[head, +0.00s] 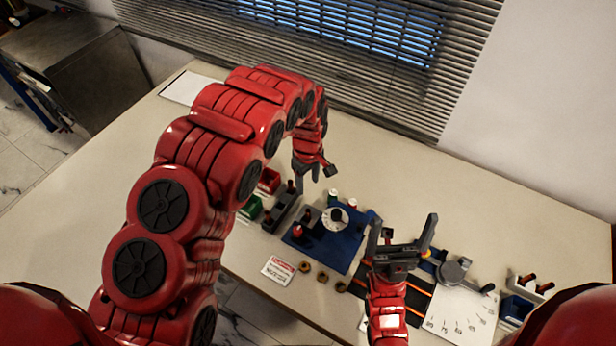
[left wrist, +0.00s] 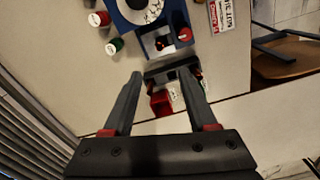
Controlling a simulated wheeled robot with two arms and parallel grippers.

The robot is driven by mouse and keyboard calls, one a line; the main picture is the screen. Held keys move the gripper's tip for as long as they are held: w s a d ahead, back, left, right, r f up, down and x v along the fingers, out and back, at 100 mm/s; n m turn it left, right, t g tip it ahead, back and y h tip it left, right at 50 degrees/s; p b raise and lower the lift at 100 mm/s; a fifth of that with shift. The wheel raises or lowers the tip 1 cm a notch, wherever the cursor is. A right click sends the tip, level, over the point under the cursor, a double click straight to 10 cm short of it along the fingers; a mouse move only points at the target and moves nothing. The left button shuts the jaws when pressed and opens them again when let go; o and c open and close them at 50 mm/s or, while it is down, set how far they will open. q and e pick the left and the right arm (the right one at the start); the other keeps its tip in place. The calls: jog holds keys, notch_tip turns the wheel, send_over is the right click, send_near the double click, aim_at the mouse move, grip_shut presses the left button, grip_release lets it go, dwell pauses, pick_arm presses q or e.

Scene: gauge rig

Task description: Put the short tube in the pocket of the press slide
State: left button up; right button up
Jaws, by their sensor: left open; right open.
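The blue base plate (head: 345,252) carries a white dial (head: 335,219) and a small block with a red-topped part (head: 298,232); the block also shows in the left wrist view (left wrist: 168,40). I cannot clearly make out the slide's pocket. A dark rack (head: 284,213) left of the plate holds upright pieces with brownish tops (head: 291,186); which one is the short tube I cannot tell. My left gripper (head: 316,176) is open and empty above the table near the rack, which shows between its fingers in the left wrist view (left wrist: 158,78). My right gripper (head: 402,226) is open and empty, right of the plate.
Red (head: 268,180) and green (head: 250,208) bins are at left. Brass rings (head: 322,276) and a sign (head: 279,270) lie in front. A graduated plate (head: 455,315) lies at right.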

pick_arm(q)
jog(key=b, duration=0.9)
send_over(308, 212)
jog(key=f, duration=0.9)
jog(key=shift+w+f, duration=0.15)
jog(key=shift+w, duration=0.05)
notch_tip(308, 212, down, 7)
jog(key=p, duration=0.2)
jog(key=shift+r+p, duration=0.2)
jog(key=shift+p, duration=0.1)
jog(key=shift+f, duration=0.8)
grip_shut()
jog(key=shift+s, duration=0.1)
